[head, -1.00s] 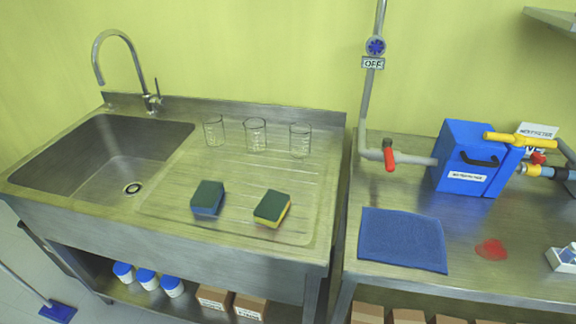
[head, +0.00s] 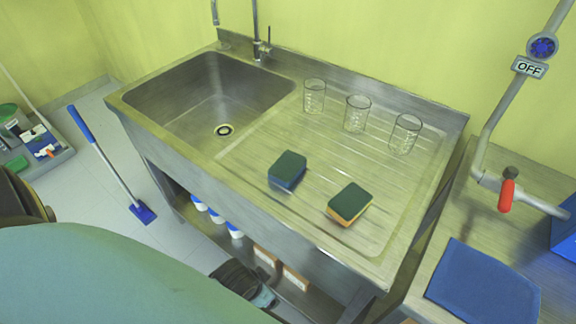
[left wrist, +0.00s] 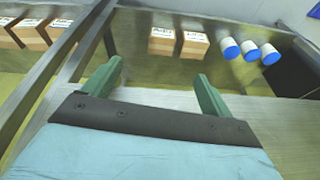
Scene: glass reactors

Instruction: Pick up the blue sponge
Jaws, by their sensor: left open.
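The blue sponge (head: 287,170) lies on the ribbed drainboard of the sink unit in the head view, dark green on top with a blue body. A similar sponge with a yellow-orange body (head: 350,205) lies to its right. My left gripper (left wrist: 152,74) shows in the left wrist view with two green fingers spread apart and nothing between them. That view shows boxes and white jars beyond the fingers, with no sponge in sight. My left arm fills the lower left of the head view, below and apart from the sponges. My right gripper is not in view.
Several glass beakers (head: 356,114) stand behind the sponges. The sink basin (head: 215,95) is to the left. A blue mat (head: 484,287) lies on the right bench, near a pipe with a red valve handle (head: 506,195). Boxes (left wrist: 180,40) and white jars (left wrist: 249,50) sit on the lower shelf.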

